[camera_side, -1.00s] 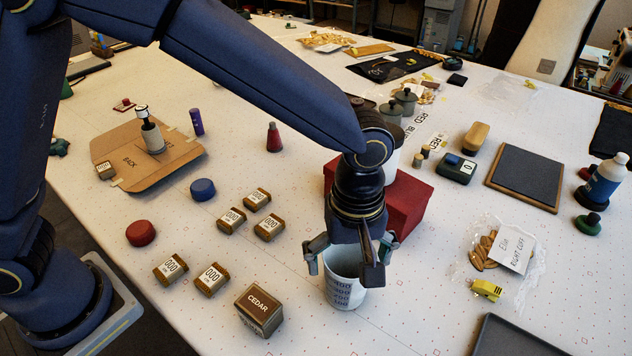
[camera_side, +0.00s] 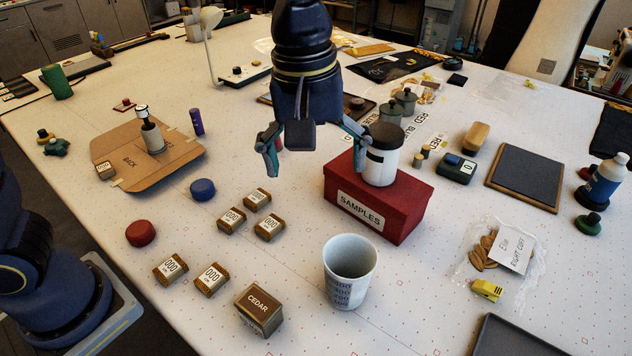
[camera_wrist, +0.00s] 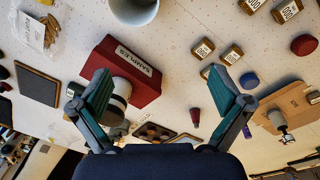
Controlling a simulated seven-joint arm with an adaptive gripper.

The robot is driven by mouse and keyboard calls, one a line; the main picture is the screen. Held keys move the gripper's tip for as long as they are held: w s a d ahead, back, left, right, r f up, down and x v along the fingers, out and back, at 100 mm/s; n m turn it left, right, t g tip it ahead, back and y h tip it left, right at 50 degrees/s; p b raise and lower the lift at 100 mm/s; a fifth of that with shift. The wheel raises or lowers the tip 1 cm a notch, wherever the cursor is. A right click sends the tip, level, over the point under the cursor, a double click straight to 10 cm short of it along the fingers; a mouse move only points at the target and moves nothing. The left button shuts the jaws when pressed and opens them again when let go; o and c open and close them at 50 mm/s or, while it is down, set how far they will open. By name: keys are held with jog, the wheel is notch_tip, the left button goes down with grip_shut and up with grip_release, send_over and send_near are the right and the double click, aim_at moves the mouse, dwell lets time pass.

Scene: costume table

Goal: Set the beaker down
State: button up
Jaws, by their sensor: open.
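The beaker (camera_side: 349,285) is a pale grey-white cup with printed markings. It stands upright on the white table in front of the red SAMPLES box, apart from it. In the wrist view the beaker (camera_wrist: 134,10) shows partly at the top edge. My gripper (camera_side: 312,165) is open and empty, raised well above the table, up and to the left of the beaker. In the wrist view its two fingers (camera_wrist: 165,95) are spread wide with nothing between them.
The red SAMPLES box (camera_side: 379,203) carries a white jar with a dark lid (camera_side: 382,160). A CEDAR tin (camera_side: 259,309) stands left of the beaker, near several small labelled jars (camera_side: 231,220). A grey tray (camera_side: 520,338) lies front right. Bare table lies right of the beaker.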

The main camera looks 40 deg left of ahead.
jog(key=s+a+m+t, duration=0.2)
jog(key=s+a, duration=0.3)
jog(key=a, duration=0.6)
jog(key=s+a+m+t, duration=0.2)
jog(key=s+a+m, duration=0.3)
jog(key=a, duration=0.6)
jog(key=shift+s+a+t, duration=0.25)
jog(key=shift+s+t, duration=0.15)
jog(key=shift+s, duration=0.3)
